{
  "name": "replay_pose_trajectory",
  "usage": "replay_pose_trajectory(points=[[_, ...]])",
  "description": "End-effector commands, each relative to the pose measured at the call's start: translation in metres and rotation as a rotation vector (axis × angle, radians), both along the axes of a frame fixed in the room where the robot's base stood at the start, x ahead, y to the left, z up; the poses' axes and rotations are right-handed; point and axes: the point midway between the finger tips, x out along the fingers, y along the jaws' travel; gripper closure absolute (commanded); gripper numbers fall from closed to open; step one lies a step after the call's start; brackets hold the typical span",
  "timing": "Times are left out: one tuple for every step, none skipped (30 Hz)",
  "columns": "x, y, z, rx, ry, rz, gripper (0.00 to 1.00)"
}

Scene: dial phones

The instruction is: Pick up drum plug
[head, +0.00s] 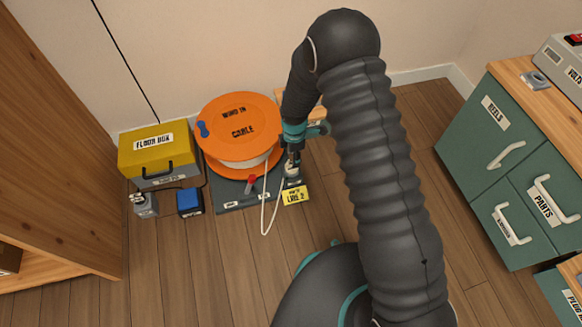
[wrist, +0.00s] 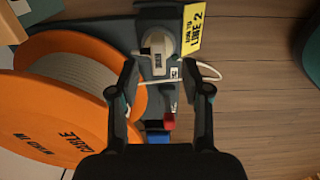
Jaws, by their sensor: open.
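A pale plug (wrist: 157,46), which I take to be the drum plug, sits at the end of the dark base beside the yellow card. It also shows in the head view (head: 291,170), partly hidden by my gripper. A white cable (wrist: 205,77) runs near it. The plug appears just beyond the fingertips in the wrist view. In the head view my gripper (head: 294,150) hangs over the plug's end of the base. I cannot tell whether it touches anything.
An orange cable drum (head: 238,118) stands on the dark base (head: 228,192) left of my gripper, with a red handle (head: 252,179) in front. A yellow floor box (head: 155,148) and blue box (head: 189,201) are further left. A yellow card (head: 295,196) is close by. Green drawers (head: 490,135) stand right.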

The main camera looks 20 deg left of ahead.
Motion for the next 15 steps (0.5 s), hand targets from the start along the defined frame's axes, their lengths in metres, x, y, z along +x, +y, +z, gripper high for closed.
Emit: replay_pose_trajectory(points=[[0.000,0.001,-0.003,0.000,0.000,0.000,0.52],[0.000,0.001,-0.005,0.000,0.000,0.000,0.52],[-0.001,0.002,-0.009,0.000,0.000,0.000,0.52],[-0.001,0.003,-0.013,-0.001,0.001,0.001,0.52],[-0.002,0.003,-0.018,-0.001,0.001,0.001,0.52],[-0.003,0.005,-0.023,-0.001,0.001,0.001,0.52],[-0.003,0.006,-0.028,-0.001,0.002,0.001,0.52],[-0.004,0.007,-0.032,-0.002,0.003,0.002,0.52],[-0.003,0.007,-0.037,-0.001,0.002,0.001,0.52],[-0.003,0.007,-0.041,-0.001,0.001,0.000,0.52],[-0.003,0.007,-0.044,0.000,0.000,0.000,0.52],[-0.003,0.007,-0.047,0.000,0.000,0.000,0.52],[-0.003,0.007,-0.049,0.000,0.000,0.000,0.52],[-0.003,0.007,-0.050,0.001,-0.001,0.000,0.52],[-0.003,0.007,-0.051,0.001,-0.001,0.000,0.52]])
